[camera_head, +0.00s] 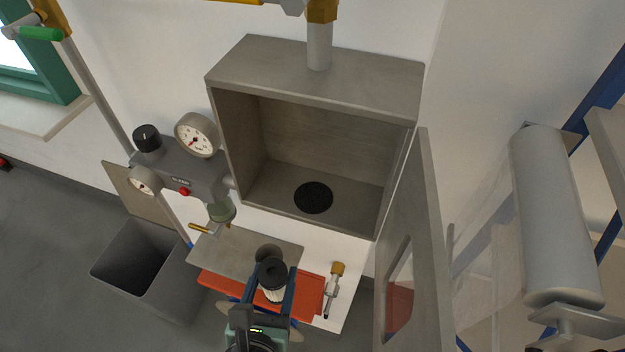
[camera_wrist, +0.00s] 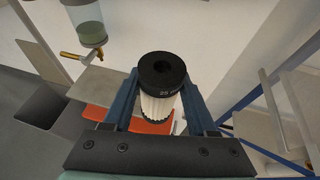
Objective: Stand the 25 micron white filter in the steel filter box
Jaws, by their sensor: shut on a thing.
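The white pleated filter (camera_wrist: 158,106) with a black end cap is between the two fingers of my gripper (camera_wrist: 165,100), which is shut on it. The cap reads "25" in the wrist view. In the head view the filter (camera_head: 273,280) is upright, cap up, in my gripper (camera_head: 270,290), in front of and below the box. The steel filter box (camera_head: 315,58) is on the white wall with its door (camera_head: 425,200) swung open to the right. A black round seat (camera_head: 313,197) is on its floor, and nothing stands inside.
A grey shelf (camera_head: 230,248) and an orange-red surface (camera_head: 215,280) lie below the box. A regulator with gauges (camera_head: 197,134) is left of the box. A grey bin (camera_head: 170,285) stands lower left. A grey cylinder (camera_head: 555,215) is at right. A brass valve (camera_head: 336,270) is beside my gripper.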

